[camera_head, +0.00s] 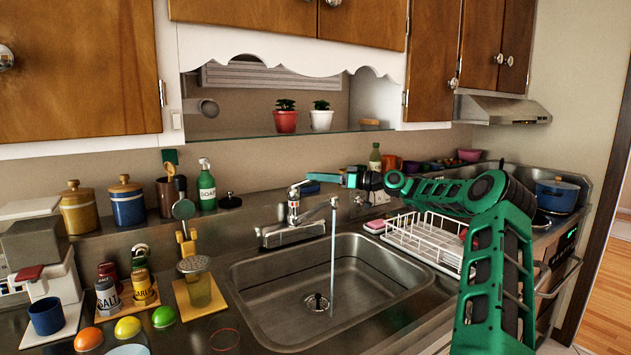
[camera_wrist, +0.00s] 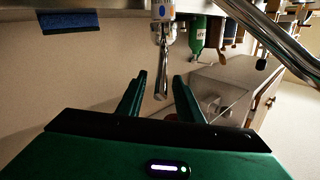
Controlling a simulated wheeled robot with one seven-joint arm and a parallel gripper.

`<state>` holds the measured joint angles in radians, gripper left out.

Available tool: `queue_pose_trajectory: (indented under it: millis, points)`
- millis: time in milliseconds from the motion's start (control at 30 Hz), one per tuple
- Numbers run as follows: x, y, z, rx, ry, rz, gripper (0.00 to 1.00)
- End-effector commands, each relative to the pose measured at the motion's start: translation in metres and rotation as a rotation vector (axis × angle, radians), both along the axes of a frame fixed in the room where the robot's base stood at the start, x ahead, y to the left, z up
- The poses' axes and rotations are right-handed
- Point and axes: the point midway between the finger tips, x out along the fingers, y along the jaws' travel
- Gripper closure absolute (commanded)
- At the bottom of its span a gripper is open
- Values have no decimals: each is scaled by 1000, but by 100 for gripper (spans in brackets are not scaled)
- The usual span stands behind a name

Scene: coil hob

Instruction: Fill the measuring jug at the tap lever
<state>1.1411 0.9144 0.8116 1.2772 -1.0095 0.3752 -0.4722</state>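The chrome tap (camera_head: 293,207) stands behind the sink, its lever (camera_head: 301,184) at the top. A thin stream of water (camera_head: 333,250) falls from the spout (camera_head: 333,202) into the sink (camera_head: 262,299). My gripper (camera_head: 344,180) is behind the spout, right of the lever. In the wrist view, which looks upside down, my gripper (camera_wrist: 160,77) is open, its fingers apart and the lever (camera_wrist: 161,78) showing between them. I cannot tell if they touch.
A white dish rack (camera_head: 414,240) stands right of the sink, below my arm. A green soap bottle (camera_head: 207,187) and canisters stand on the back ledge. Spice jars, a blue mug (camera_head: 47,316) and fruit occupy the left counter. A blue pot (camera_head: 557,196) is at the far right.

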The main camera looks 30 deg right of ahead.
Motion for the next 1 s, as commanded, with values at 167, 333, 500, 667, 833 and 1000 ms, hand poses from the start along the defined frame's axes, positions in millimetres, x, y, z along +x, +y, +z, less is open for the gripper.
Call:
queue_pose_trajectory:
  millis: [167, 333, 500, 667, 833, 1000]
  points:
    - [0, 0, 0, 0, 0, 0, 67]
    - [0, 0, 0, 0, 0, 0, 100]
    - [0, 0, -1, 3, -2, -1, 100]
    - [-2, -4, -11, 62, -55, -1, 100]
    - [-4, -6, -20, 131, -127, -1, 100]
    - [-6, -7, -22, 157, -155, -3, 100]
